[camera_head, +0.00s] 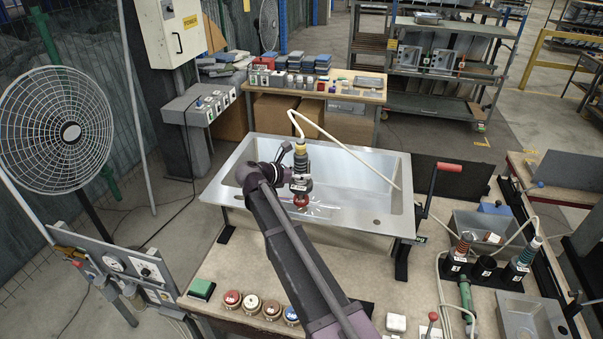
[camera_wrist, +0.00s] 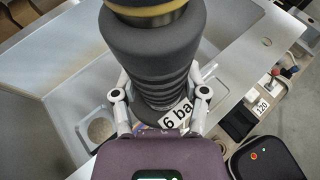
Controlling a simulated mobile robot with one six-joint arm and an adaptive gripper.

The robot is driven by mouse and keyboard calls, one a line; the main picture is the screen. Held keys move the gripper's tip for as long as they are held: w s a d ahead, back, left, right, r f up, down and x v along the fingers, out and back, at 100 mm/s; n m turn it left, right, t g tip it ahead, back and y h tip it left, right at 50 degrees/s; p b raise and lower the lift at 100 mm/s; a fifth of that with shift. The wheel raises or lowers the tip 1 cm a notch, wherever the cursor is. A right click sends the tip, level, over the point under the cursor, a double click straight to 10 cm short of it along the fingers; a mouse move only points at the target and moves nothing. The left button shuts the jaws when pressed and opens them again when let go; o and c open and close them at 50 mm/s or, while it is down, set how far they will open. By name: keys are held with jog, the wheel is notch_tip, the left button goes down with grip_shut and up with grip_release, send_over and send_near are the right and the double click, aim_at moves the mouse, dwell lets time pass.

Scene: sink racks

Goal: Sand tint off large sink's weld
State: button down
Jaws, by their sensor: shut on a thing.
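My gripper (camera_head: 300,178) is shut on a hand-held sander (camera_head: 300,160), with its fingers either side of the dark ribbed body. The sander stands upright, with a yellowish top, a hose and a red pad (camera_head: 301,200) at its lower end. In the wrist view the sander (camera_wrist: 150,60) fills the middle and bears a label reading "6 ba", partly hidden. The large steel sink (camera_head: 400,222) lies beneath on the bench. The pad is at or just above its surface; contact cannot be told. Shiny streaks show beside the pad, but weld and tint are not clearly visible.
Several colored round discs (camera_head: 252,304) line the bench's front left, beside a green block (camera_head: 201,289). A red-handled clamp (camera_head: 432,190) stands at the sink's right. Further right, a holder carries more tools (camera_head: 461,252). The sander's pale hose (camera_head: 350,150) crosses above the sink.

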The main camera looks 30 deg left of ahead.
jog(key=shift+s+a, duration=0.15)
jog(key=shift+a, duration=0.75)
jog(key=shift+s+a, duration=0.3)
jog(key=shift+a, duration=0.6)
jog(key=shift+s+a, duration=0.2)
jog(key=shift+a, duration=1)
jog(key=shift+s+a, duration=0.3)
jog(key=shift+a, duration=0.45)
